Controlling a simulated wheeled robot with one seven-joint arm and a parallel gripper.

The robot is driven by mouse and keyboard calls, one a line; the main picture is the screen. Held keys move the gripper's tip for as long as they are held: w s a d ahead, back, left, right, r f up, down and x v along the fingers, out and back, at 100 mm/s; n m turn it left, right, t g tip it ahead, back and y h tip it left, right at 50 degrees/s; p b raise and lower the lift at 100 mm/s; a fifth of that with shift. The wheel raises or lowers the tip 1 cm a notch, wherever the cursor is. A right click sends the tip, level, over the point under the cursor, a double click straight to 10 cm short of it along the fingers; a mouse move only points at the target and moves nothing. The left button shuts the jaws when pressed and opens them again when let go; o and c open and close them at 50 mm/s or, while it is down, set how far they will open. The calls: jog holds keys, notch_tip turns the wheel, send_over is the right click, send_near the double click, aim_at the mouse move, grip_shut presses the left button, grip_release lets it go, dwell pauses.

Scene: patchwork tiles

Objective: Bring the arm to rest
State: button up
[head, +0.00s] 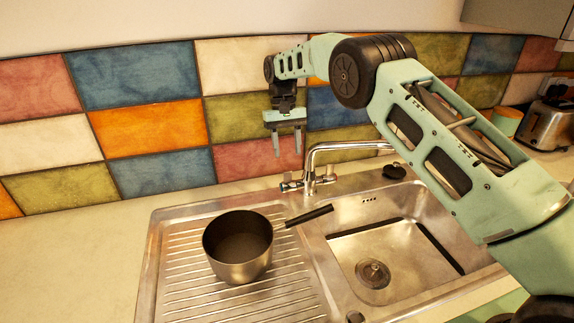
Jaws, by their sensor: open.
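My gripper (287,146) is at the end of my pale green arm, in the upper middle of the head view. Its two fingers point down and are apart, with nothing between them. It hangs in the air in front of the patchwork tiles, above and a little left of the chrome tap (313,168). My arm reaches in from the lower right and bends over the sink.
A dark saucepan (240,262) stands on the ribbed drainboard (178,268), its handle pointing right toward the sink basin (395,255). A toaster (549,122) and an orange-and-green container (507,120) stand at the right back. The left counter (75,255) is clear.

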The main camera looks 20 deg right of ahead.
notch_tip(320, 180, up, 2)
dwell(0.4)
jog(key=s+a+r+n, duration=0.1)
jog(key=s+a+r, duration=0.1)
jog(key=s+a, duration=0.3)
jog(key=s+a+r+n+t+y+b, duration=0.1)
jog(key=s+a+r+n, duration=0.15)
jog(key=s, duration=0.55)
jog(key=s+a+r, duration=0.2)
jog(key=s+a, duration=0.1)
jog(key=s, duration=0.3)
jog(key=s+d+f+n+t, duration=0.1)
jog(key=s+d+n, duration=0.1)
jog(key=s, duration=1.1)
jog(key=s+d+f+n+t, duration=0.1)
jog(key=s+d+f+n, duration=0.1)
jog(key=s, duration=1.1)
jog(key=shift+f+b, duration=0.2)
jog(key=shift+b, duration=0.15)
jog(key=shift+d, duration=0.1)
